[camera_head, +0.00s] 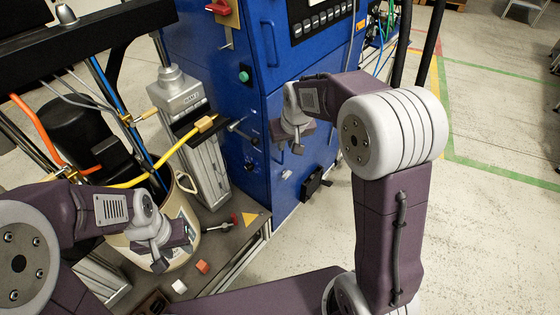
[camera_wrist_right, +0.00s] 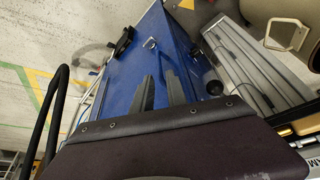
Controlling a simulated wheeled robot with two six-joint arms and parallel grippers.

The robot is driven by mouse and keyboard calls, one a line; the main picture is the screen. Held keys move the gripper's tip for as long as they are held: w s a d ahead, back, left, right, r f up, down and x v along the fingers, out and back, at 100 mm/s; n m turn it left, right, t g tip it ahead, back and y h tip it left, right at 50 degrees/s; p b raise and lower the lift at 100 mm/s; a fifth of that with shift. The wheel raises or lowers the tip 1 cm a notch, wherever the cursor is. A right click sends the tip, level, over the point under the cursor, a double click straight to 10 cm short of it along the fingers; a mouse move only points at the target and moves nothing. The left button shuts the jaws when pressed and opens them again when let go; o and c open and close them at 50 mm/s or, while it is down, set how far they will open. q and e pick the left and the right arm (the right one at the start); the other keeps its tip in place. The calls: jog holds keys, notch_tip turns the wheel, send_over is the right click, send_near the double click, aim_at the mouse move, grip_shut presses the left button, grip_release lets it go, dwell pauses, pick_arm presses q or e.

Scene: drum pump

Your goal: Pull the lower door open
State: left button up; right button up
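The blue cabinet's lower door (camera_head: 285,185) faces front, below a seam. It seems closed. A black handle or latch (camera_head: 314,183) sticks out near its right side; it also shows in the right wrist view (camera_wrist_right: 123,41). A small light metal loop (camera_wrist_right: 151,43) sits on the blue face there. My right gripper (camera_head: 297,149) is in front of the cabinet, above the latch. In the right wrist view its two fingers (camera_wrist_right: 159,88) are apart with nothing between them. My left gripper (camera_head: 160,264) is low on the left, by a beige drum; its finger gap is unclear.
The beige drum (camera_head: 178,255) and a grey pump column (camera_head: 205,165) stand left of the cabinet. Open concrete floor (camera_head: 400,260) lies to the right.

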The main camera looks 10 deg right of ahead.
aim_at(283, 162)
jog(key=b+x, duration=0.2)
jog(key=x, duration=0.7)
jog(key=shift+r, duration=0.1)
grip_shut()
dwell(1.0)
